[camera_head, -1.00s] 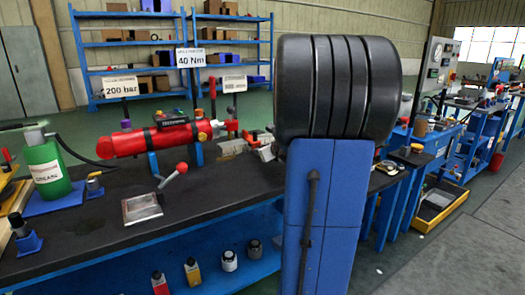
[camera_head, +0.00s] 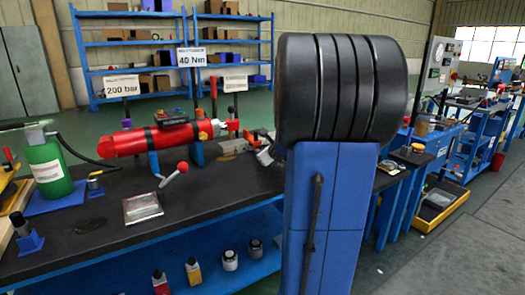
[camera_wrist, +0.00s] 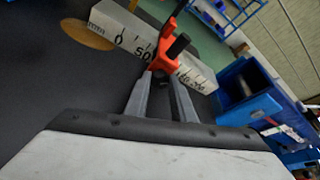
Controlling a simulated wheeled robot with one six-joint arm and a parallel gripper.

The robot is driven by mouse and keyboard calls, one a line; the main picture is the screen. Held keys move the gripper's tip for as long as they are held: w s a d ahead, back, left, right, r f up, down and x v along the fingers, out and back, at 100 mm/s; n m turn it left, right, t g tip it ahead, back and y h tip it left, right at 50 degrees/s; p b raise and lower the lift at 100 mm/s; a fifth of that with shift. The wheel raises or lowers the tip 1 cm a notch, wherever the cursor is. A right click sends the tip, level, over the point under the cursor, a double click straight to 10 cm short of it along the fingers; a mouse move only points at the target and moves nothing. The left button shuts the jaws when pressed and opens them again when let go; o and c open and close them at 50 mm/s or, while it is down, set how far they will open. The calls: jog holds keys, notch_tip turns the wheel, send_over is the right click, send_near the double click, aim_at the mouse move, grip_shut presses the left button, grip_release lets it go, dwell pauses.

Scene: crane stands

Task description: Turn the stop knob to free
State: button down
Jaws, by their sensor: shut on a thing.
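In the wrist view, my gripper (camera_wrist: 160,82) is shut on a red-orange part (camera_wrist: 163,56), which I take for the stop knob. A dark round peg (camera_wrist: 178,45) stands out from it, and a red arm runs up from it. Behind it is a pale grey block (camera_wrist: 122,27) with black marks and the number 50. The lettering near the knob is partly covered.
A dark bench top (camera_head: 95,235) holds a red cylinder (camera_head: 150,142), a green bottle (camera_head: 46,165) and a small red-balled lever (camera_head: 174,174). Blue shelves (camera_head: 112,45) stand behind. In the wrist view, a blue box-like unit (camera_wrist: 232,100) stands to the right.

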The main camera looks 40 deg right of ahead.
jog(key=c, duration=1.5)
grip_release()
